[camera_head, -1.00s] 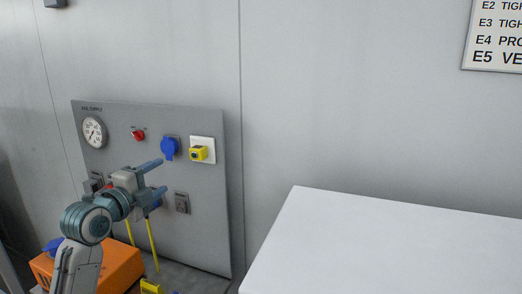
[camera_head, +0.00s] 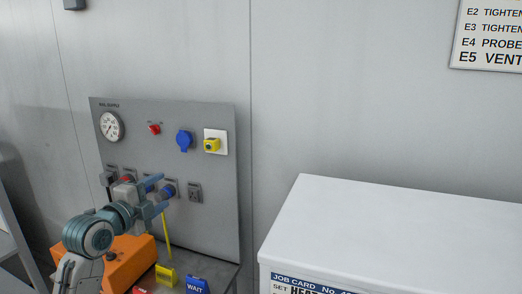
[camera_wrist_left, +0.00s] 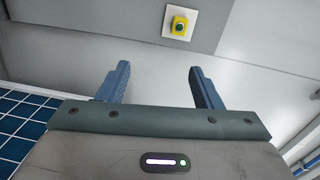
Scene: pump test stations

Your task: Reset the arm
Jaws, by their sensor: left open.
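My left gripper (camera_head: 157,192) is in front of the lower part of the grey wall panel (camera_head: 215,215) in the head view. Its two blue fingers are apart with nothing between them, as the left wrist view (camera_wrist_left: 155,85) also shows. It partly covers the row of sockets and plugs on the panel. My right gripper is out of view.
The panel carries a gauge (camera_head: 112,126), a red knob (camera_head: 154,129), a blue round cover (camera_head: 184,140) and a yellow switch (camera_head: 211,145). An orange box (camera_head: 128,262), a yellow block (camera_head: 166,274) and a blue WAIT block (camera_head: 196,285) are below. A white cabinet (camera_head: 390,230) stands right.

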